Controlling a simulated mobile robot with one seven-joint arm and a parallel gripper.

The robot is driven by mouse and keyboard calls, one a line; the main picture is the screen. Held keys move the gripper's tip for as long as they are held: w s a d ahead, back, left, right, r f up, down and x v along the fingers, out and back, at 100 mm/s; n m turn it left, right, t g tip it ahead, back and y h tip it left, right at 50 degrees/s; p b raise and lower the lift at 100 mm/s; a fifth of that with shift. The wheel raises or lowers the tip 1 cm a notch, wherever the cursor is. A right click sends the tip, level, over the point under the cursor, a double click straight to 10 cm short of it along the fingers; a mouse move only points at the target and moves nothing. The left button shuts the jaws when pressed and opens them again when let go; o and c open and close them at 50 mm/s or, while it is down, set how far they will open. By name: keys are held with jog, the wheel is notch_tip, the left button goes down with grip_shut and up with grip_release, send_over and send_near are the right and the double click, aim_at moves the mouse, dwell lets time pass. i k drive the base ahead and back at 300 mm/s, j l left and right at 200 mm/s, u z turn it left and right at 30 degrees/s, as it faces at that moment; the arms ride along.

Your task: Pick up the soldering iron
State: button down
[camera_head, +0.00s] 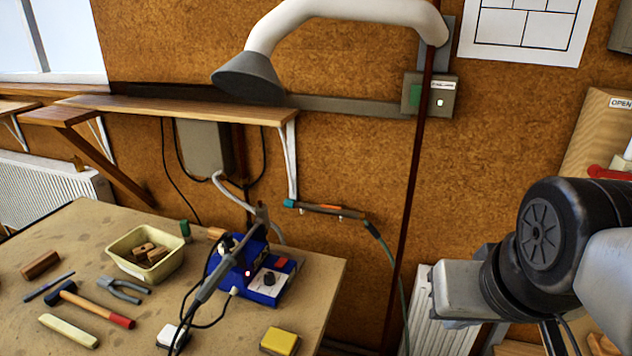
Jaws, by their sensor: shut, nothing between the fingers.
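A blue soldering station (266,283) with a dial and a red switch stands near the right edge of the workbench. A long grey tool with a dark lead, which looks like the soldering iron (215,277), slants across the left side of the station. Its upper end is close to the station's upright dark part; I cannot tell exactly how it is held. My arm is at the right of the view, well apart from the iron. Its grey and black links show, but no gripper fingers can be made out.
The workbench (85,240) holds a cream tub (146,254) with wooden blocks, a hammer (95,305), pliers (124,289) and a yellow block (280,341). A fume hood (249,76) and a wooden shelf (185,108) overhang the back. A dark red pipe (412,190) stands right of the bench.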

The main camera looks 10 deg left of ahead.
aim_at(201, 296)
jog(key=i+l+u, duration=0.15)
jog(key=u, duration=0.2)
jog(key=i+l+u, duration=0.35)
jog(key=l+u, duration=0.15)
jog(key=u, duration=0.15)
